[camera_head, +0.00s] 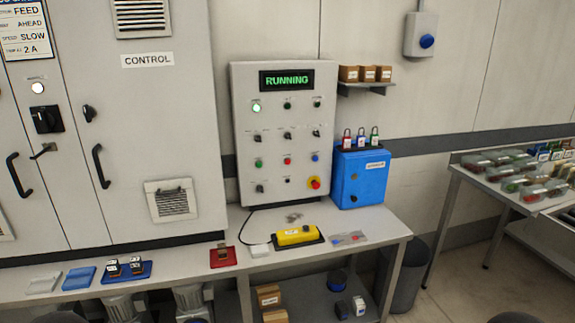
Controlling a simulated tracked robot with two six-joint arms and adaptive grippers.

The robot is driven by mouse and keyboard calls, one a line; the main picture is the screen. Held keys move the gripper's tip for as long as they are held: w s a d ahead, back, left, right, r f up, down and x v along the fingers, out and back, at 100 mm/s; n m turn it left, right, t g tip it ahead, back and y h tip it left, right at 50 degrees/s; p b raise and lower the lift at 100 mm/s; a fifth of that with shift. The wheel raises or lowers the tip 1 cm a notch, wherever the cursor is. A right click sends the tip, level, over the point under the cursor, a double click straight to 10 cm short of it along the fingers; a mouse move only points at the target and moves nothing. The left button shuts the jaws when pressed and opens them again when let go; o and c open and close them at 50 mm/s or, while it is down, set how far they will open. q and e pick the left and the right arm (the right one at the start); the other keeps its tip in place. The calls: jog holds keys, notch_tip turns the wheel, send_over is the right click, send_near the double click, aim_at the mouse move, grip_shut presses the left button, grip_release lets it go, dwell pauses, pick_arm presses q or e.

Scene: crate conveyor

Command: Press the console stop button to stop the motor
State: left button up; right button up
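The grey console (244,140) stands upright at the back of the bench, and its display (287,80) reads RUNNING in green. A lamp (256,107) at its upper left glows green. In a lower row are a green button (258,163), a red button (287,160) and a blue button (315,157). A red mushroom button on a yellow collar (314,183) sits at the lower right. The small labels are too blurred to read, so I cannot tell which is marked stop.
On the bench (375,222) lie a yellow box (297,235) and a red tray (223,257) in front of the console. A blue box (361,178) with padlocks on top stands to its right.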

pick_arm(q)
grip_shut()
dwell(1.1)
